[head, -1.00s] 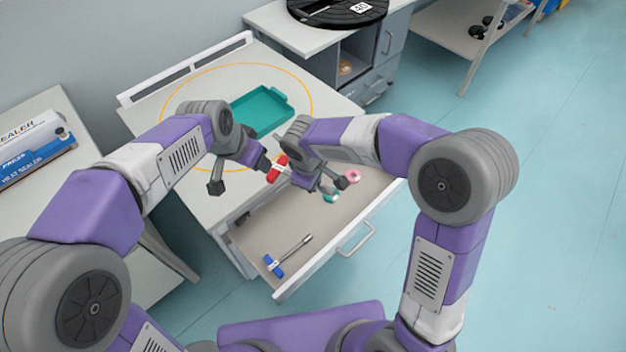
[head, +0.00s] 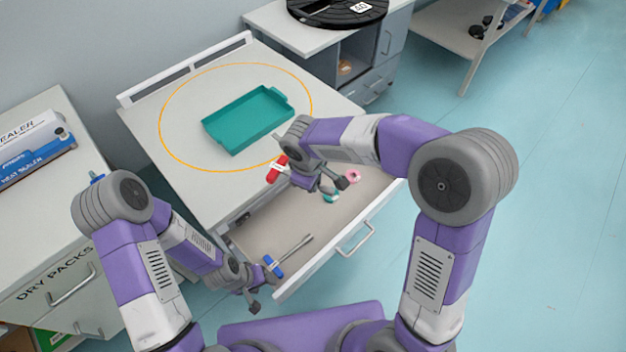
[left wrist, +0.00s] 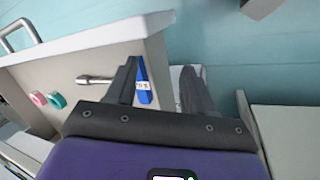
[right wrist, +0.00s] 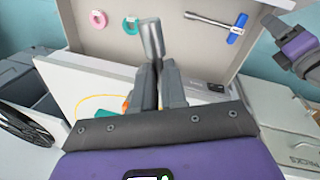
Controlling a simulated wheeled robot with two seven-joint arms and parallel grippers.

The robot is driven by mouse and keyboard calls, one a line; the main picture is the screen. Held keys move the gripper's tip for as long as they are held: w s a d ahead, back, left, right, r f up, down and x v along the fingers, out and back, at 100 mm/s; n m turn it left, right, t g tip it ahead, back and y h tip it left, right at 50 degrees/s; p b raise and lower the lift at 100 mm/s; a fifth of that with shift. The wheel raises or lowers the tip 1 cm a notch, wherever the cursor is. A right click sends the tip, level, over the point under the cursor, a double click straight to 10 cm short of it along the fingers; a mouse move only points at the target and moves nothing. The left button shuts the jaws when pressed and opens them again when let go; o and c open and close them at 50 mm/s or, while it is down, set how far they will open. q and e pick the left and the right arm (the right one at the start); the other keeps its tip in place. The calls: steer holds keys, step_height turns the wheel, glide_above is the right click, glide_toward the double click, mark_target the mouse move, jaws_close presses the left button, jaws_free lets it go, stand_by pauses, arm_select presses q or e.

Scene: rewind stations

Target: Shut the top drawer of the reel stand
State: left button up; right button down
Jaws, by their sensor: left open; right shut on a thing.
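The top drawer (head: 265,238) of the middle stand (head: 205,195) is pulled out. Its front has a bar handle (head: 356,241). A blue-handled tool (head: 273,266), a pink ring (head: 352,176) and a teal ring (head: 330,197) lie inside. My left gripper (head: 265,288) is open and empty by the drawer's front left corner; its wrist view (left wrist: 160,80) shows one finger before the drawer's end and blue handle. Whether it touches is unclear. My right gripper (head: 336,186), over the drawer, is shut on a red-handled tool (head: 277,169), whose grey shaft (right wrist: 150,38) shows between the fingers.
A teal tray (head: 250,118) sits inside a yellow circle on the stand top. A second stand behind bears a black reel (head: 338,10); its drawers look shut. A left cabinet (head: 75,283) marked DRY PACKS stands close to my left arm. The floor at right is clear.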

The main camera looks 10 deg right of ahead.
arm_select(q)
steer(key=shift+s+d+f+n, duration=0.15)
steer(key=shift+s+d+n, duration=0.15)
steer(key=shift+s, duration=0.3)
steer(key=shift+a, duration=0.1)
steer(key=shift+c, duration=0.3)
